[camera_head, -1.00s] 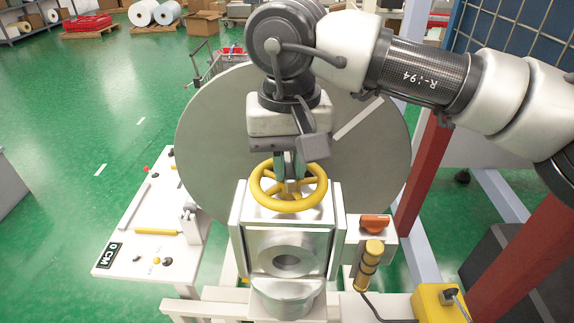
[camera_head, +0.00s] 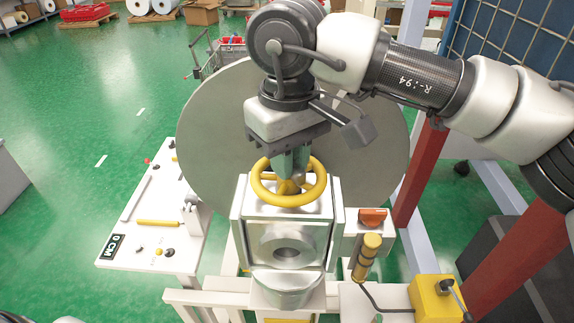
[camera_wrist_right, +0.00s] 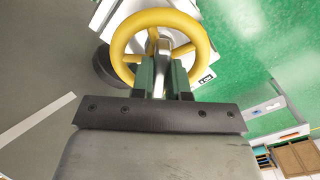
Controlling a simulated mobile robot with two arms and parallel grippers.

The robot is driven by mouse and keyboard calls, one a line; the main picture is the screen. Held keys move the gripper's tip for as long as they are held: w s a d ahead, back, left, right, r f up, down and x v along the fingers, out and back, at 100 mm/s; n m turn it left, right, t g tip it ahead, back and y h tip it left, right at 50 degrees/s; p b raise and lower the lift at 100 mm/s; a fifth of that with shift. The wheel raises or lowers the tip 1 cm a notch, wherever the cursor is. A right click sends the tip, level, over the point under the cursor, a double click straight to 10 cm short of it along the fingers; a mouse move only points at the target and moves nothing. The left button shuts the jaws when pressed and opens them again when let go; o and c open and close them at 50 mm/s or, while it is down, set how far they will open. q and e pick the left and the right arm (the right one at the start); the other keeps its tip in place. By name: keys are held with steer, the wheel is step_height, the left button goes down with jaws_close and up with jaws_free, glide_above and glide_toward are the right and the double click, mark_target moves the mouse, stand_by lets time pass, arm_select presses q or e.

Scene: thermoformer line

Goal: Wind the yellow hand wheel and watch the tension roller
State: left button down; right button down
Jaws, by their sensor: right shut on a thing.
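The yellow hand wheel (camera_head: 288,201) lies flat on top of a silver block (camera_head: 262,214), and it also shows in the right wrist view (camera_wrist_right: 119,47). My right gripper (camera_head: 293,174) reaches down from above into the middle of the wheel. Its dark green fingers (camera_wrist_right: 161,82) are shut around a silver part at the hub, inside the rim; the exact contact is partly hidden. A grey cylinder with a hole (camera_head: 287,250) sits in the block's front. I cannot tell which part is the tension roller. My left gripper is not in view.
A large grey disc (camera_head: 225,135) stands close behind the wheel. A white panel (camera_head: 130,228) with a "0 CM" plate (camera_head: 111,246) is at left. An orange switch (camera_head: 373,216), a yellow-handled tool (camera_head: 367,258) and a yellow box (camera_head: 436,298) are at right. Open green floor lies left.

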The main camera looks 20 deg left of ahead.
steer(key=shift+n, duration=1.1)
steer(key=n, duration=0.2)
steer(key=shift+n+p, duration=0.3)
steer(key=c, duration=1)
jaws_free()
steer(key=shift+c, duration=0.2)
step_height(320, 180, up, 11)
steer(key=b, duration=0.2)
steer(key=shift+f, duration=0.1)
